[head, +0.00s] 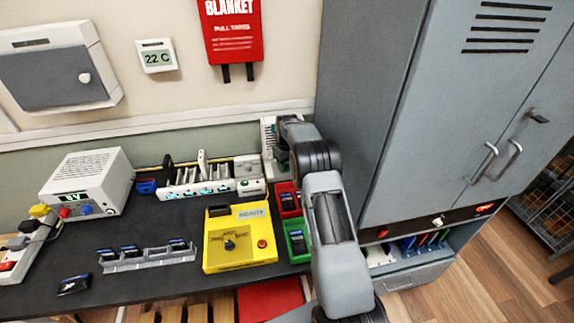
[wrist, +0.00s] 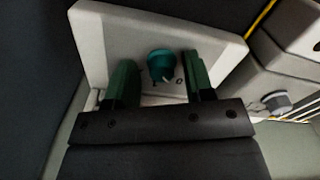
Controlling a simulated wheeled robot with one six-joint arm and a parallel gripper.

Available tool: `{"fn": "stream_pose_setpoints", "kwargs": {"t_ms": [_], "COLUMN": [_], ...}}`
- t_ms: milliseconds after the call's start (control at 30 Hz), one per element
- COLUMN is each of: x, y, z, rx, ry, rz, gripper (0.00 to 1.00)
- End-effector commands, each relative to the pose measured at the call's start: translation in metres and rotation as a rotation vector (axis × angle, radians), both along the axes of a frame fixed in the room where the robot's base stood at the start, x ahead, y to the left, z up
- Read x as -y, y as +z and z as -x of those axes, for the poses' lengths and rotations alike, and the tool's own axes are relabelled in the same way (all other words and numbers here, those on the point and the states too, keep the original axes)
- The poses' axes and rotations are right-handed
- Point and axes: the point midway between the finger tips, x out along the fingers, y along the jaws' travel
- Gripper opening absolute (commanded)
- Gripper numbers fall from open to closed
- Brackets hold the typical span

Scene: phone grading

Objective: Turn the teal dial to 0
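The teal dial (wrist: 161,64) sits on the face of a pale box (wrist: 105,45) in the wrist view. My gripper (wrist: 159,68) is open, with one dark green finger on each side of the dial. Gaps show between the dial and both fingers, so it is not gripped. A small dark mark like a 0 shows just below and right of the dial; the dial's pointer direction cannot be made out. In the head view the pale box (head: 268,132) stands against the wall beside the cabinet, and my arm hides most of its front.
A grey cabinet (head: 385,100) stands close to the right of my arm. On the dark bench (head: 190,225) are a yellow tester (head: 222,257), red and green trays (head: 298,227), a white slotted rack (head: 178,193) and a power supply (head: 92,172). Another pale unit with a grey knob (wrist: 276,100) is at right in the wrist view.

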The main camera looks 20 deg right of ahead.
Motion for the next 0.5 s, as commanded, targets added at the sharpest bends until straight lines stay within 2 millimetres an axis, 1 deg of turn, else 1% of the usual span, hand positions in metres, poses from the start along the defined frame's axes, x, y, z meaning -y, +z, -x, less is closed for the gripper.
{"fn": "stream_pose_setpoints", "kwargs": {"t_ms": [33,67,333,433,500], "x": [0.0,0.0,-0.001,0.0,0.0], "y": [0.0,0.0,0.001,0.009,0.019], "z": [0.0,0.0,0.0,-0.001,-0.001], "rx": [0.0,0.0,0.001,0.003,0.004], "ry": [0.0,0.0,0.0,0.0,0.0], "rz": [0.0,0.0,0.0,0.0,0.0], "gripper": [0.53,0.56,0.56,0.56,0.56]}}
